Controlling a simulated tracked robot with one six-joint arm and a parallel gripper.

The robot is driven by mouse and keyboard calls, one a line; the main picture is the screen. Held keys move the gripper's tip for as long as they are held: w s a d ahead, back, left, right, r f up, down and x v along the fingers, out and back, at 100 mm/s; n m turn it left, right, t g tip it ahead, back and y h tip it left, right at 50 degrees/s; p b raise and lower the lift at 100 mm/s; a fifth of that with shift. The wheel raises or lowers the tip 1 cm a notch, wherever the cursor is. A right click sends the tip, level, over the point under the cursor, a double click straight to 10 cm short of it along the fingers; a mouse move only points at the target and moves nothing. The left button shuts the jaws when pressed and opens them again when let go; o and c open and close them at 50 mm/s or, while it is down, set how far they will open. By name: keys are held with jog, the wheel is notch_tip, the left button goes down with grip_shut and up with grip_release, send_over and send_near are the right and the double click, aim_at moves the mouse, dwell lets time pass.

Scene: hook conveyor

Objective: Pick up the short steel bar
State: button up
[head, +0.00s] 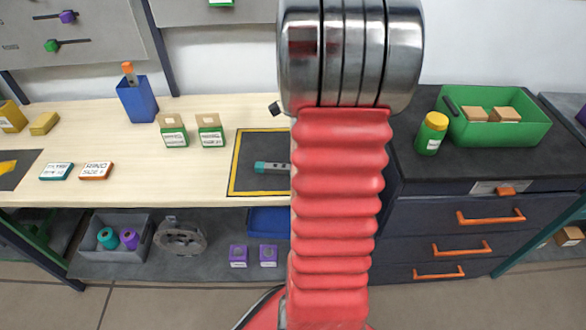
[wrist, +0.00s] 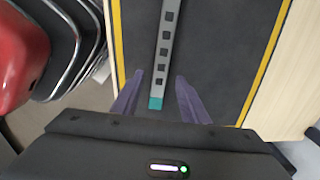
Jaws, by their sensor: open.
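A grey steel bar (wrist: 164,50) with a row of dark square holes and a teal end lies on a dark mat (wrist: 215,60) with a yellow border. It runs out of the top of the wrist view, so its full length is hidden. I cannot tell how high the fingers are above the mat.
A light wooden bench (head: 140,185) carries the mat, a blue holder (head: 137,100), two small cartons and two labelled boxes. To the right, a dark drawer cabinet (head: 425,225) bears a green tray (head: 525,135) and a yellow-lidded green jar (head: 431,134). Bins stand on the shelf below.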

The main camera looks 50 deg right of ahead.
notch_tip(320, 180, down, 2)
jog(key=shift+f, duration=0.1)
dwell(0.5)
grip_shut()
dwell(0.4)
